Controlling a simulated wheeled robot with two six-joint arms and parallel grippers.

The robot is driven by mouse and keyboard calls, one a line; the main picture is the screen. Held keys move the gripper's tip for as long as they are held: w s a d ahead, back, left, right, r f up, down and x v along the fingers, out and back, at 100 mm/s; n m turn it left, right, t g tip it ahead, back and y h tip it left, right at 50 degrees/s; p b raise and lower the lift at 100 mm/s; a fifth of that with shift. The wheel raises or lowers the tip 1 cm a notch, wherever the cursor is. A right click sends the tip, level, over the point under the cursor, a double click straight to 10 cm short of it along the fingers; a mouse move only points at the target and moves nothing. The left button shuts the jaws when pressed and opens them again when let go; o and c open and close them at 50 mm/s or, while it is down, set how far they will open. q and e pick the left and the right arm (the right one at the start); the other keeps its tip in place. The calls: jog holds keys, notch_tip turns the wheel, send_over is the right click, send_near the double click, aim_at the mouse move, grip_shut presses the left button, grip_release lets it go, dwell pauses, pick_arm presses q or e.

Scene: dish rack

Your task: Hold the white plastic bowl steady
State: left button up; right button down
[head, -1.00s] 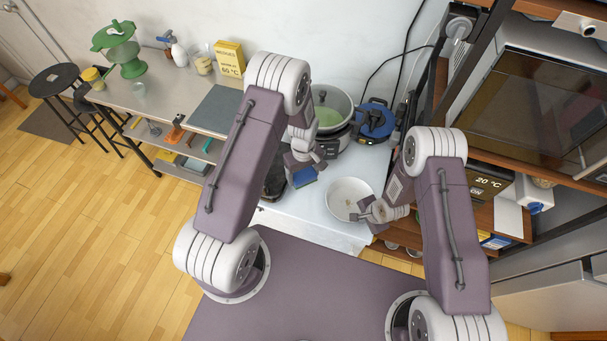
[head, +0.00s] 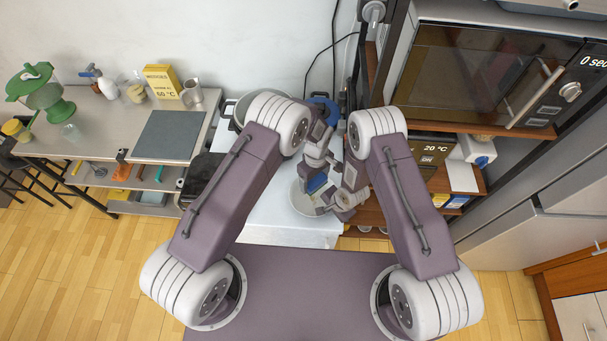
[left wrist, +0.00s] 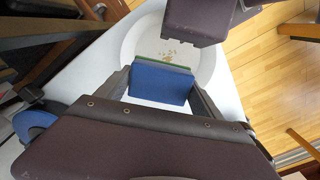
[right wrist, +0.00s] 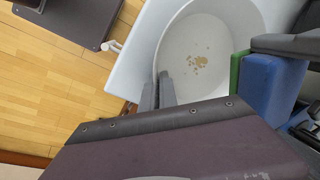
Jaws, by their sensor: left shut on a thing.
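The white plastic bowl (head: 300,202) stands on the white counter, partly hidden by my grippers in the head view. Brown residue lies on its floor in the right wrist view (right wrist: 198,62). My left gripper (head: 317,180) is shut on a blue sponge (left wrist: 160,82) with a green side. It holds the sponge over or inside the bowl, close to the wall; contact with the bowl cannot be told. My right gripper (right wrist: 158,92) is at the bowl's rim. Its two fingers are close together with the bowl wall between them.
The white counter (head: 270,215) is narrow, with free room left of the bowl. A grey pot (head: 235,112) and a blue appliance (head: 322,108) stand behind. A shelf unit with a microwave (head: 480,75) is close on the right.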

aim_at(312, 205)
pick_arm(q)
jog(key=shift+f, duration=3)
jog(key=shift+f, duration=1)
jog(key=shift+s+a, duration=0.1)
jog(key=shift+s, duration=2)
jog(key=shift+r, duration=0.1)
jog(key=shift+w, duration=2.1)
jog(key=shift+r, duration=0.1)
